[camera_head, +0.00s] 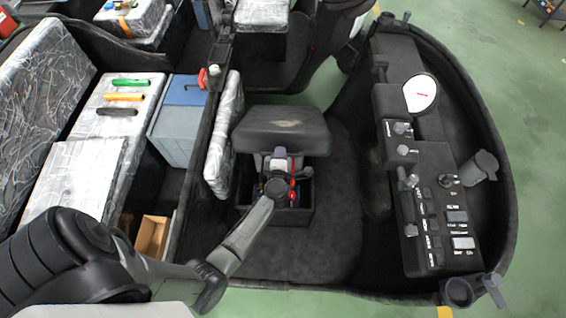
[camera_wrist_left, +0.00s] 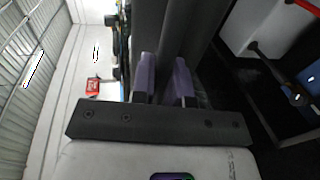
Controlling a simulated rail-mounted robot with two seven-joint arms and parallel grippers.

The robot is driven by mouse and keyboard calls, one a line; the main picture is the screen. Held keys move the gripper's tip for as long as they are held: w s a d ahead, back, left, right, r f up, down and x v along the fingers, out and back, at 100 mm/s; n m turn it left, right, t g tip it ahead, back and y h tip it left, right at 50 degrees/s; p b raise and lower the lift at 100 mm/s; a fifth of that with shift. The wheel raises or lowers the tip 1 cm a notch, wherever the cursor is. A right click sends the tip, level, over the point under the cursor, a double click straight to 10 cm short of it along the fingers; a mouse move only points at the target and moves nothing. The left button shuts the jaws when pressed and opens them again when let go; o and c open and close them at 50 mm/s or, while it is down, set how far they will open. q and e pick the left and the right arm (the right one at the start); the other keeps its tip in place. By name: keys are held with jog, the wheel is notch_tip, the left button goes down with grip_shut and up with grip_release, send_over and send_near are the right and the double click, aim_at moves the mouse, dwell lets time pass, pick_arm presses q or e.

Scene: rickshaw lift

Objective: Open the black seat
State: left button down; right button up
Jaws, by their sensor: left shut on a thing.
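The black seat (camera_head: 282,128) is in the middle of the camera_head view, tilted up above an open black box (camera_head: 272,212). My left gripper (camera_head: 280,155) is at the seat's near edge and shut on it. In the left wrist view, the purple-grey fingertips of the left gripper (camera_wrist_left: 165,78) stand on either side of the dark seat edge (camera_wrist_left: 187,28). Red and blue items show inside the box under the seat, partly hidden by my gripper and arm. My right gripper is not in view.
A black control console (camera_head: 432,205) with switches stands to the right. Left of the seat are a dark partition, a blue-grey box (camera_head: 178,130) and a white case with green, orange and black handles (camera_head: 121,97). Dark floor (camera_head: 335,235) lies clear between seat and console.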

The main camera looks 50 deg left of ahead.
aim_at(281, 136)
pick_arm(q)
jog(key=w+a+r+p, duration=0.1)
jog(key=r, duration=0.1)
jog(key=w+a+r+p, duration=0.1)
jog(key=w+r+p, duration=0.1)
jog(key=w+a+r+p, duration=0.1)
jog(key=a+r+p, duration=0.1)
jog(key=r, duration=0.1)
jog(key=shift+w+a+r, duration=0.1)
jog(key=shift+w, duration=0.25)
jog(key=w+a+r+p, duration=0.4)
jog(key=w+a+r, duration=0.2)
jog(key=w+a, duration=0.1)
jog(key=shift+w+r, duration=0.15)
jog(key=shift+w, duration=0.25)
jog(key=shift+a, duration=0.1)
jog(key=c, duration=1.1)
grip_release()
jog(key=shift+c, duration=0.2)
jog(key=shift+s, duration=0.1)
